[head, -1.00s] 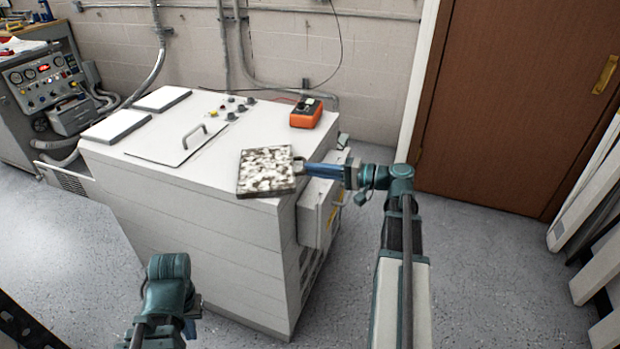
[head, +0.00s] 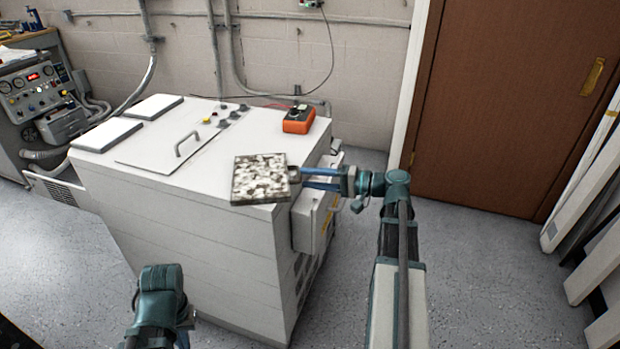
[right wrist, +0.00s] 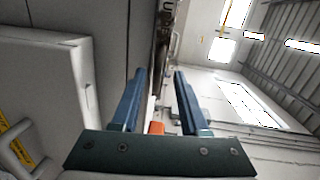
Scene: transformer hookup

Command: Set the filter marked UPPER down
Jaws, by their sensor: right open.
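A square filter (head: 260,178) with a mottled grey and white face lies on the white cabinet top (head: 218,165), at its front right corner.
An orange meter (head: 299,119) stands behind the filter on the cabinet. A lid with a handle (head: 187,143) and two white pads (head: 107,134) are to the left. A grey box (head: 316,219) juts from the cabinet's right side, below my right gripper.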

